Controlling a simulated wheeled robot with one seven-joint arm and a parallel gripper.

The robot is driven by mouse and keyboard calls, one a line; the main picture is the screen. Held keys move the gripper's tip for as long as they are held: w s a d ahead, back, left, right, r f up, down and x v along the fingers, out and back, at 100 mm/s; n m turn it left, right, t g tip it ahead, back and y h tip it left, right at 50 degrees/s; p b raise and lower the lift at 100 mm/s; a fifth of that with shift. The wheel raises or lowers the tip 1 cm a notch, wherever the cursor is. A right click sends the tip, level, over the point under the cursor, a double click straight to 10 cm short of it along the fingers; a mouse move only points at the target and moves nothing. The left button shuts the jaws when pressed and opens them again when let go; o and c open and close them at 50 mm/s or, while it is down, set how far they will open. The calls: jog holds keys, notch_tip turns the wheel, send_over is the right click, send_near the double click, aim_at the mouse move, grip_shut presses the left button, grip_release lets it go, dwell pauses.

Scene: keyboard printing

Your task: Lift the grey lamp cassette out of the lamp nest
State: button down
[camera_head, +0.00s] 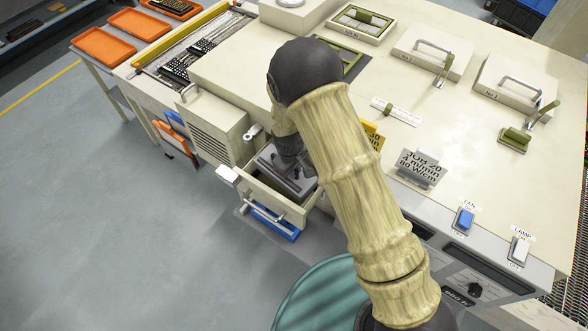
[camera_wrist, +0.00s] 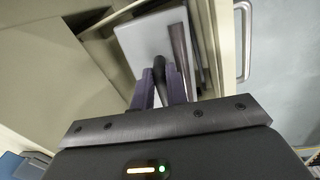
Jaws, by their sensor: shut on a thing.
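The lamp nest (camera_head: 272,203) is a cream, open-topped box at the near side of the cream machine. The grey lamp cassette (camera_head: 296,186) sits inside its walls, partly covered by my gripper and arm. In the wrist view the cassette (camera_wrist: 150,40) shows as a flat light-grey face between cream walls. My gripper (camera_wrist: 161,88) points into the nest, its two fingers shut on the dark handle (camera_wrist: 159,66) of the cassette. In the head view my gripper (camera_head: 291,165) is small and partly hidden. I cannot tell whether the cassette's underside touches the nest floor.
A silver bar handle (camera_wrist: 243,40) stands beside the nest. A louvred cream housing (camera_head: 212,135) is close on the left. A blue-handled part (camera_head: 273,224) lies below the nest. A teal round container (camera_head: 322,296) is near the front. Open grey floor (camera_head: 130,240) spreads left.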

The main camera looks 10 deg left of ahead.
jog(key=shift+r+p, duration=1.15)
jog(key=shift+r, duration=1.05)
jog(key=shift+w+r, duration=0.1)
jog(key=shift+r+p, duration=0.45)
jog(key=shift+r, duration=1.45)
jog(key=s+a, duration=0.4)
jog(key=s, duration=0.7)
jog(key=shift+s+a+b, duration=0.15)
jog(key=shift+a+b, duration=0.2)
jog(key=shift+b, duration=0.1)
